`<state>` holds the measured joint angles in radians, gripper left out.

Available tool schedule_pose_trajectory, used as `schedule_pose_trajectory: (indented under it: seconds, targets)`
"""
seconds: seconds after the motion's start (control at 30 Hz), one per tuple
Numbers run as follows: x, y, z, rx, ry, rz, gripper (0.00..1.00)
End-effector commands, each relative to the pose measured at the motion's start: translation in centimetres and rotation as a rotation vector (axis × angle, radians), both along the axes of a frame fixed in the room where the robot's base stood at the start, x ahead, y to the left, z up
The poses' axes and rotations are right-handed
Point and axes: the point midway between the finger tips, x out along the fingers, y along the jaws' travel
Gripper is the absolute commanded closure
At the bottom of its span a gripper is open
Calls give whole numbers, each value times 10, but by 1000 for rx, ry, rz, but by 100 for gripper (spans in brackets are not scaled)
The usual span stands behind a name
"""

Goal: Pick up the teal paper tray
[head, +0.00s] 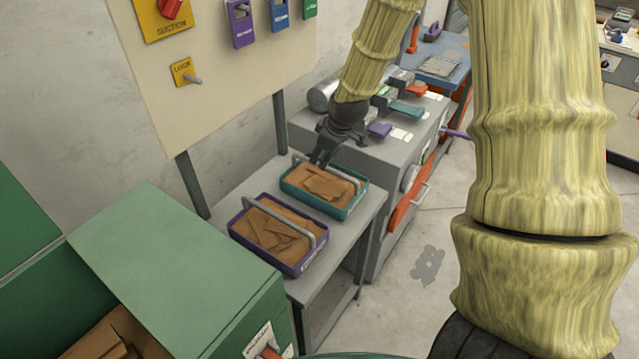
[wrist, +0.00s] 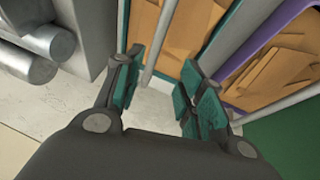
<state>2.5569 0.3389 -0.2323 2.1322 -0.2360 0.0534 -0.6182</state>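The teal paper tray (head: 345,211) holds brown paper pieces and stands on a grey side table, with a grey bar handle (head: 318,173) arching over it. My gripper (head: 321,158) is at the tray's far left end, close to the handle. In the wrist view my gripper (wrist: 158,90) is open, its two fingers apart with teal pads. There the handle (wrist: 162,38) runs between the fingers in the picture, and the teal tray (wrist: 222,40) lies beyond them. I cannot tell whether a finger touches the handle.
A purple tray (head: 283,264) of brown paper sits beside the teal one, nearer me; it also shows in the wrist view (wrist: 268,28). The grey table (head: 222,197) has a bare left strip. A grey machine (head: 310,128) stands behind, a green cabinet (head: 165,235) in front, a control panel (head: 215,60) above.

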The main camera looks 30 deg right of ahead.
Motion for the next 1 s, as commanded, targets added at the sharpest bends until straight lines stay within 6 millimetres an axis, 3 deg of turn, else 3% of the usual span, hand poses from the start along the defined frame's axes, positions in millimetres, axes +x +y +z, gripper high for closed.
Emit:
schedule_pose_trajectory:
  seconds: [0.2, 0.63, 1.0]
  targets:
    - [4, -11, -20, 1, 0, -15, 61]
    - [12, -11, -38, 0, 0, -13, 61]
    - [26, -11, -69, 1, 1, -13, 61]
